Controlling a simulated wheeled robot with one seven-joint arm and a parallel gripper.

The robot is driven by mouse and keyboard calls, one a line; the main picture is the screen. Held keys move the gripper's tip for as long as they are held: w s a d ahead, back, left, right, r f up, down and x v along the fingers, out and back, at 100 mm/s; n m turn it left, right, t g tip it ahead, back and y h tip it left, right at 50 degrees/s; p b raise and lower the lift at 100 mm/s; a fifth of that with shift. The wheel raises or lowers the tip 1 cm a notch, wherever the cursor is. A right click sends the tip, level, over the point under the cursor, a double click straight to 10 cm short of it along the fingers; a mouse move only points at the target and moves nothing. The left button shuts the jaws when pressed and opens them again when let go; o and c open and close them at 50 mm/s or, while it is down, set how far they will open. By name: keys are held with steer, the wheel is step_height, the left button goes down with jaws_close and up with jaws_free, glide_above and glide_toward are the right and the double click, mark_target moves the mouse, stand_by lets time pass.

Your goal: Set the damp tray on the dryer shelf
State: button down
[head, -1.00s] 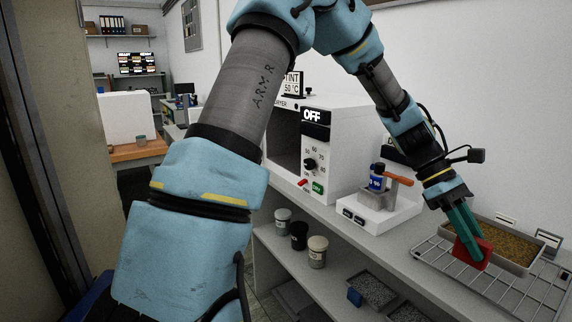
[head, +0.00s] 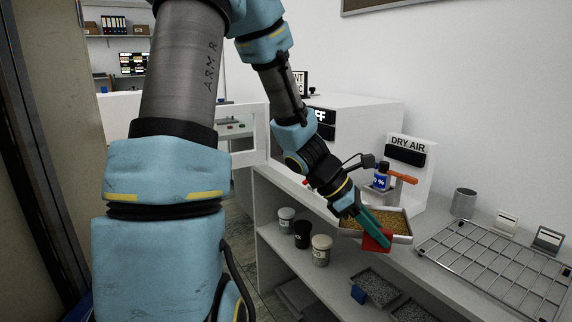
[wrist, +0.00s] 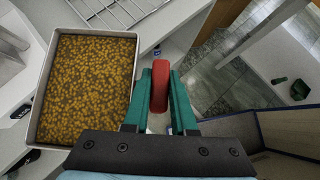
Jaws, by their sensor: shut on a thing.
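The damp tray (head: 407,238) is a shallow metal tray of yellow-brown grains with a red handle (head: 376,241). My gripper (head: 372,228) has green fingers shut on this handle and holds the tray over the bench's front edge, in front of the DRY AIR stand. In the wrist view, the tray (wrist: 31,118) fills the left side and the red handle (wrist: 160,88) sits between the fingers. The white dryer (head: 362,125) stands behind my arm at the back. A framed door (head: 263,135) stands open at its left. My arm hides the dryer's opening and shelf.
A wire rack (head: 490,262) lies empty on the bench at right. A grey cup (head: 464,203) and small label cards stand behind it. The DRY AIR stand (head: 410,165) holds a blue bottle (head: 382,176). Several jars and trays of dark grains sit on the lower shelf.

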steer(key=w+a+f+n+t+y, duration=0.2)
steer(key=w+a+n, duration=0.3)
steer(key=a, duration=0.4)
steer(key=w+a+f+n+t+y, duration=0.2)
steer(key=w+a+n+t, duration=0.3)
steer(key=a, duration=0.5)
steer(key=w+a+f+n+t+y, duration=0.2)
steer(key=w+a+f+n+t, duration=0.1)
steer(key=w+a+n, duration=0.4)
steer(key=a, duration=0.3)
steer(key=shift+f+t, duration=0.3)
steer(key=shift+f, duration=0.05)
steer(key=shift+a+f, duration=0.1)
steer(key=shift+a, duration=0.05)
steer(key=shift+w, duration=0.1)
steer(key=shift+w+r, duration=0.1)
steer(key=shift+r, duration=0.5)
